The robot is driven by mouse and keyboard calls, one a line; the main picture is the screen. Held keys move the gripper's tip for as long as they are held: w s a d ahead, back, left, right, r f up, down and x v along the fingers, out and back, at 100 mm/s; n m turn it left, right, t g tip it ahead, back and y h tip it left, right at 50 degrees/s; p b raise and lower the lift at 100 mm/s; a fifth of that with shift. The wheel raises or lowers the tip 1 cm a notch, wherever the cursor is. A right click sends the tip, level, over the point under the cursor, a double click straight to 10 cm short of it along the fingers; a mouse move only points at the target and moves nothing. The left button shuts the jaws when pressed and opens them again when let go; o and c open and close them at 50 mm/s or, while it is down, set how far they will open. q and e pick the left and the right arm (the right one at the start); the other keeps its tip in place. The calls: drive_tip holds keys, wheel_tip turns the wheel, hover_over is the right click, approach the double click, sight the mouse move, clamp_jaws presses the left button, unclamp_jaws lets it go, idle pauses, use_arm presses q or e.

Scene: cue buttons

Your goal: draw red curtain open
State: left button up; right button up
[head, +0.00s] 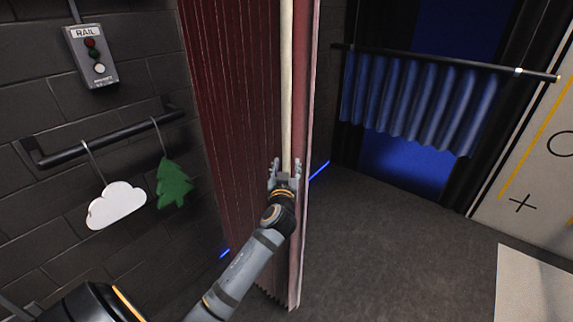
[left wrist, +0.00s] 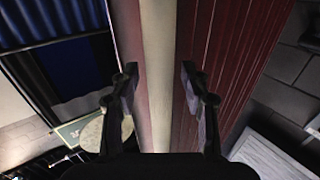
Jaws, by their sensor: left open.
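The red curtain (head: 232,100) hangs in tall folds left of centre in the head view, and its red folds also fill the upper middle of the left wrist view (left wrist: 222,70). A pale upright pole or edge strip (head: 287,80) runs along the curtain's right part. My left gripper (head: 284,168) is at this pale strip. In the left wrist view its two fingers (left wrist: 160,85) stand apart, one on each side of the strip (left wrist: 158,60), with gaps showing. My right gripper is not in view.
A rail control box (head: 92,58) with round lights is on the dark brick wall. A black bar (head: 100,138) below holds a white cloud (head: 117,205) and a green tree (head: 173,184). A short blue curtain (head: 415,105) hangs at right.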

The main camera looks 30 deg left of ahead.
use_arm(q)
drive_tip(key=shift+c, duration=0.2)
clamp_jaws()
drive_tip(key=shift+w+f, duration=0.1)
